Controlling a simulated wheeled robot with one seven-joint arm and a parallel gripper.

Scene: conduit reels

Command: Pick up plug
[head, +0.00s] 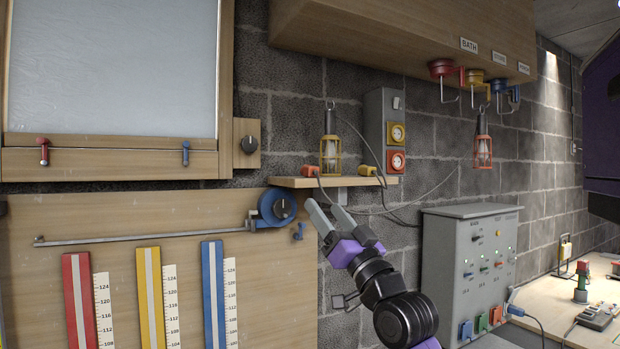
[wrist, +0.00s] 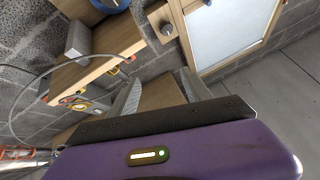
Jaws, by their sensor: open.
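A red-orange plug (head: 311,170) and a yellow plug (head: 366,171) lie on the small wooden shelf (head: 330,182) in the head view, each with a dark cable. The picture does not tell which plug is meant. My gripper (head: 324,207) is open and empty, its fingers pointing up and left, just below the shelf front and apart from both plugs. In the wrist view my open fingers (wrist: 163,90) show with nothing between them. The shelf (wrist: 95,68) is tilted at left there, and small orange and yellow parts along it are too small to name surely.
A grey box with a yellow socket (head: 397,132) and a red socket (head: 396,161) is on the wall behind the shelf. A yellow caged lamp (head: 330,152) hangs above it. A blue reel (head: 277,207) sits left of my fingers. A grey control cabinet (head: 466,265) stands right.

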